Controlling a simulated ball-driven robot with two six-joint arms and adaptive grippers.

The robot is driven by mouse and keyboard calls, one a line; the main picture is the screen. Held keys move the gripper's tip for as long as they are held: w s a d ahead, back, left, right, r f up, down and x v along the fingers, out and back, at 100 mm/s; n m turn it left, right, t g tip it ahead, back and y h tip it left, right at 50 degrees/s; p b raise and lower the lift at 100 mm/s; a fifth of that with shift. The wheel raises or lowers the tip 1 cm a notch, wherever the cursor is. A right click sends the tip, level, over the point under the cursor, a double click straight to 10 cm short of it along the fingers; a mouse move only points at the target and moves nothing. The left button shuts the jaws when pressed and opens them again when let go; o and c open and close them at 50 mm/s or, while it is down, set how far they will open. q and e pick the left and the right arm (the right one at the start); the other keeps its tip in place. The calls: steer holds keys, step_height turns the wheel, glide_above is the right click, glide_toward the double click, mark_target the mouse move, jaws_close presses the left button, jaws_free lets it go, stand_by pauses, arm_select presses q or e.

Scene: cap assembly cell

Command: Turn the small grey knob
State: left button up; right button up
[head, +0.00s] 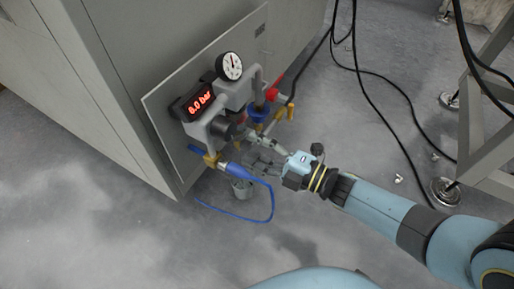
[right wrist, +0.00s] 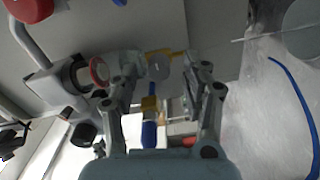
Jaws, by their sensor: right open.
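The small grey knob (head: 222,127) is a short dark grey cylinder on the pipework, below the gauge and right of the red display. In the right wrist view, a round light grey face (right wrist: 158,67), which looks like the same knob, shows just beyond the fingers and roughly between them. My right gripper (head: 254,148) reaches in from the right with its fingers pointing at the knob. The fingers (right wrist: 157,88) are spread open with nothing gripped, and appear short of the knob; contact is not visible. My left gripper is out of view.
A pressure gauge (head: 229,66), a red display reading 6.0 bar (head: 200,103), a blue collar (head: 258,113) and a red knob (head: 271,94) crowd the panel. A blue hose fitting (head: 236,172) hangs below. Black cables (head: 357,60) trail right. The left floor is clear.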

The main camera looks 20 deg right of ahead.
steer(key=v, duration=1.2)
